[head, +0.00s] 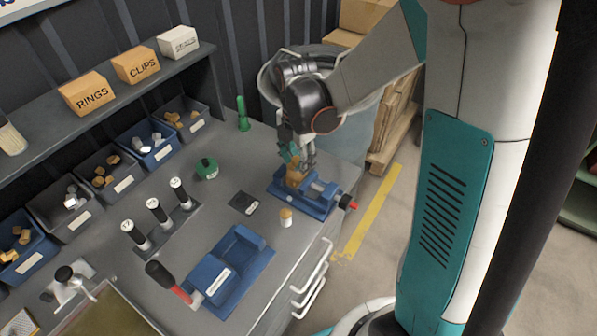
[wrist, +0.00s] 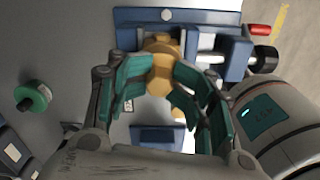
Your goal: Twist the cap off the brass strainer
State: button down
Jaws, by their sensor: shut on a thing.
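The brass strainer (wrist: 161,46) is held in the blue vise (head: 314,202) at the right end of the bench; the vise also shows at the top of the wrist view (wrist: 235,50). My gripper (head: 299,165) is above the vise, pointing down. In the wrist view, its teal fingers (wrist: 163,72) close around the near yellow-brass end of the strainer, which looks like the cap. The fingers hide part of the cap, and I cannot tell whether it has turned. In the head view the strainer (head: 294,178) is mostly hidden by the fingers.
A grey bin (head: 352,115) stands behind the bench's right end.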

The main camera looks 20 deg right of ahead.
aim_at(297, 157)
jog(key=shift+r+p, duration=1.5)
jog(key=shift+r, duration=0.75)
jog(key=shift+w, duration=0.1)
